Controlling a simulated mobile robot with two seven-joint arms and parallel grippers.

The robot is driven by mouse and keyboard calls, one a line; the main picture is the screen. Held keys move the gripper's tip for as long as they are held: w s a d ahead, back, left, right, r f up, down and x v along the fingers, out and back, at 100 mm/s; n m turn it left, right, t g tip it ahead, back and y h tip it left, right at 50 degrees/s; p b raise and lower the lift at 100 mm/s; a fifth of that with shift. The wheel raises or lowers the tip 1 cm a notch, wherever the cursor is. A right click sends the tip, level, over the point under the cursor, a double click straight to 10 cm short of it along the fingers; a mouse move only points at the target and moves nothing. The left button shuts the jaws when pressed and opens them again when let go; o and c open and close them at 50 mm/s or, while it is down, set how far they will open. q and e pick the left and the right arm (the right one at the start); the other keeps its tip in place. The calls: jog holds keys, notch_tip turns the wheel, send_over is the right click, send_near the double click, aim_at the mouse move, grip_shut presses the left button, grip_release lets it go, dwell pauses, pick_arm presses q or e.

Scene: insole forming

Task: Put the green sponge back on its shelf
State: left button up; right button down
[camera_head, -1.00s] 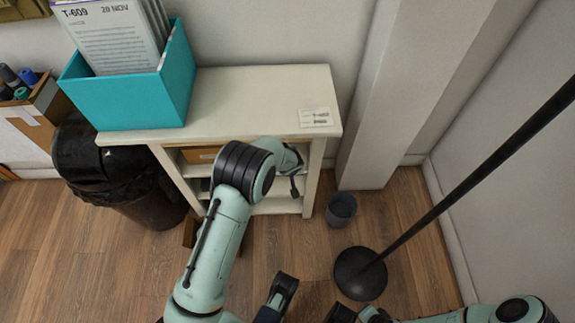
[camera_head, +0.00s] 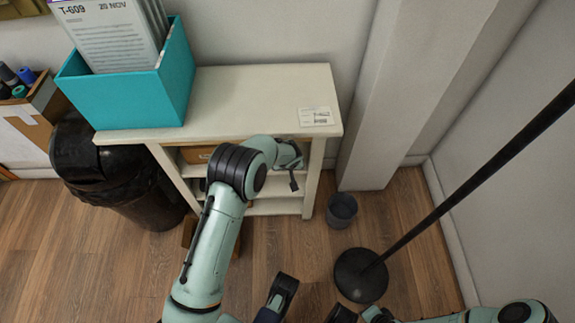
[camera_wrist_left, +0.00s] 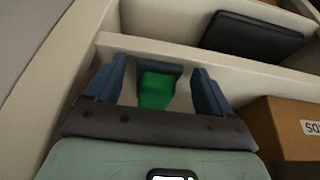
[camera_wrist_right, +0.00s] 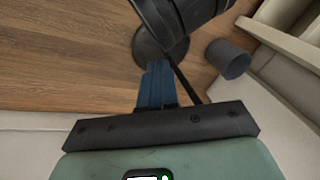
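The green sponge (camera_wrist_left: 155,90) shows in the left wrist view, between the fingers of my left gripper (camera_wrist_left: 155,85). The fingers are wide apart, with visible gaps on both sides of the sponge. A dark blue piece borders the sponge's far end; I cannot tell what it is. My left arm reaches into the front of the white shelf unit (camera_head: 265,88); its gripper is mostly hidden in the head view. The sponge is not visible there. My right gripper (camera_wrist_right: 157,85) has its blue fingers together and looks empty, above the floor.
A brown box (camera_wrist_left: 290,130) and a dark flat object (camera_wrist_left: 252,36) lie in the shelf compartments. A teal file box (camera_head: 130,98) stands on top. A grey bin (camera_head: 342,209), a black pole stand (camera_head: 361,274) and a black trash can (camera_head: 110,175) stand around the unit.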

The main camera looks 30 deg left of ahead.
pick_arm(q)
jog(key=p+v, duration=0.6)
jog(key=v, duration=0.6)
jog(key=s+d+f+m+g+h, duration=0.15)
jog(key=s+d+f, duration=0.25)
jog(key=s+f, duration=0.4)
jog(key=s+d+f+g+h, duration=0.25)
jog(key=s+f, duration=0.35)
jog(key=s, duration=0.5)
jog(key=s+d+h, duration=0.1)
jog(key=s+d, duration=0.2)
jog(key=s, duration=0.5)
jog(key=s+d+h, duration=0.1)
jog(key=s+d, duration=0.3)
jog(key=s, duration=0.3)
jog(key=shift+s+m+p, duration=0.3)
jog(key=shift+s+m, duration=0.05)
pick_arm(e)
jog(key=s+a+r+g+y, duration=0.1)
jog(key=s+a+r+g, duration=0.2)
jog(key=s+r, duration=0.4)
jog(key=shift+s+a+r+n, duration=0.3)
jog(key=shift+s+a, duration=0.3)
jog(key=shift+s, duration=0.45)
pick_arm(q)
jog(key=shift+d+f, duration=0.1)
